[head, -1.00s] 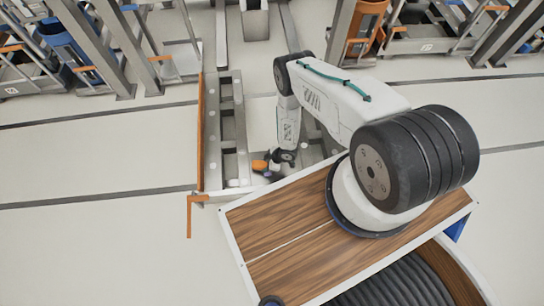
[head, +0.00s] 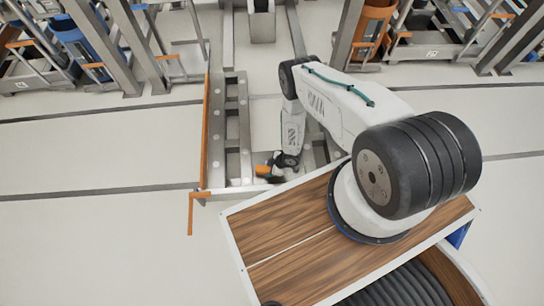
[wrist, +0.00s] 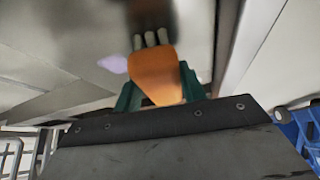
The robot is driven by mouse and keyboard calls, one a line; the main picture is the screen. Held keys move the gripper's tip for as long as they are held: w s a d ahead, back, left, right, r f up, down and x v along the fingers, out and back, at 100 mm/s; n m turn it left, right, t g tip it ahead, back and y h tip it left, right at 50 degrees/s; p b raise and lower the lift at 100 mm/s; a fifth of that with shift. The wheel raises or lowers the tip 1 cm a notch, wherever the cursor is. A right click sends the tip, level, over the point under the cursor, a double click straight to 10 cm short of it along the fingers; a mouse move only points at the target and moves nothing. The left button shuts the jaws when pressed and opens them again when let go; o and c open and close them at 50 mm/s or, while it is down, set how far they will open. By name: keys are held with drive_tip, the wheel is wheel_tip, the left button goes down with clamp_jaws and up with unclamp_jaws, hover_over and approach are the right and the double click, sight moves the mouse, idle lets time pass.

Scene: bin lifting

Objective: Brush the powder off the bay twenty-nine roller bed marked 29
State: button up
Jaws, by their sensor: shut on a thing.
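My gripper (head: 275,168) is low over the near end of a grey metal bed frame (head: 235,150), beside the robot's wooden deck. Its green fingers (wrist: 158,92) are shut around an orange brush (wrist: 155,75), seen in the wrist view with pale bristle tufts (wrist: 150,40) at its far end. The brush also shows as a small orange patch (head: 262,171) in the head view. A pale lilac patch (wrist: 113,63) lies on the metal just left of the bristles; it may be powder. I cannot tell if the bristles touch the metal. No number 29 is readable.
An orange rail (head: 206,130) runs along the bed's left side. A blue bin (head: 85,48) and an orange-brown bin (head: 375,30) stand in racks at the back. The pale floor (head: 100,155) left of the bed is clear.

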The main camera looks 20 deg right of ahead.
sight(263, 169)
drive_tip(key=shift+w+a, duration=0.2)
drive_tip(key=shift+a, duration=0.2)
drive_tip(key=shift+w+a+r, duration=0.15)
drive_tip(key=shift+r, duration=0.85)
wheel_tip(263, 169, up, 2)
drive_tip(key=shift+a+r, duration=0.1)
drive_tip(key=shift+r, duration=1.9)
